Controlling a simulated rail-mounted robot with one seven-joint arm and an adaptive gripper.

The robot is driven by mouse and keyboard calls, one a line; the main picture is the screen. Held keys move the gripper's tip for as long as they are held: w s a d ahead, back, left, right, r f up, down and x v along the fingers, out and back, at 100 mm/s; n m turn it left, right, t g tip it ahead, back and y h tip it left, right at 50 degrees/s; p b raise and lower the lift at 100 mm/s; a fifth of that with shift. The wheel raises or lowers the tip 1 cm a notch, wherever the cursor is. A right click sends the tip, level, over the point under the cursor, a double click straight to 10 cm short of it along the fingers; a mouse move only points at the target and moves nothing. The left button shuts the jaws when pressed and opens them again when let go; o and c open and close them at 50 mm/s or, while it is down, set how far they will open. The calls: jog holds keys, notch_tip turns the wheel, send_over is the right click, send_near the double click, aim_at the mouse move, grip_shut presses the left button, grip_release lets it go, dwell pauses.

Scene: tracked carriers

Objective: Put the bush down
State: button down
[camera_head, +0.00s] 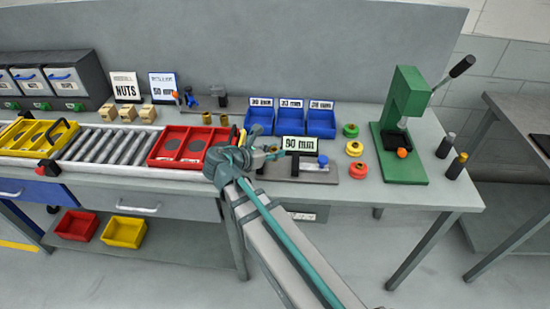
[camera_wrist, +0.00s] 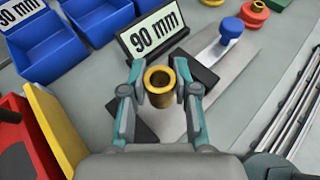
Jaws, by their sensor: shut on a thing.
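My gripper (camera_wrist: 160,80) is shut on a brass bush (camera_wrist: 159,88), a short hollow ring with a flanged rim, in the wrist view. The bush is upright, its open bore facing the camera. It overlaps a metal gauge plate (camera_wrist: 222,62) with dark blocks (camera_wrist: 196,70) and a blue knob (camera_wrist: 231,28). I cannot tell whether the bush touches the plate. In the head view my gripper (camera_head: 272,153) is at the left end of this plate (camera_head: 310,169), and the held bush is not clear there. A "90 mm" sign (camera_wrist: 153,30) stands just behind.
Blue bins (camera_head: 289,123) with size labels stand behind. A red tray (camera_head: 180,147) on the roller conveyor (camera_head: 103,146) and a yellow panel (camera_wrist: 58,125) are at the left. Coloured knobs (camera_head: 354,148) and a green press (camera_head: 405,130) are at the right.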

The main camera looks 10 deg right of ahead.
jog(key=shift+w+d+f, duration=0.1)
jog(key=shift+w+f, duration=0.05)
jog(key=shift+f, duration=0.05)
notch_tip(320, 180, down, 2)
jog(key=shift+w+d+f+p, duration=0.1)
jog(key=shift+w+f+p, duration=0.1)
jog(key=shift+p, duration=0.15)
jog(key=shift+f, duration=0.55)
jog(key=shift+f, duration=0.1)
jog(key=c, duration=1.2)
grip_release()
jog(key=shift+o, duration=0.2)
jog(key=b+v, duration=0.1)
jog(key=v, duration=1.1)
jog(key=shift+s, duration=0.1)
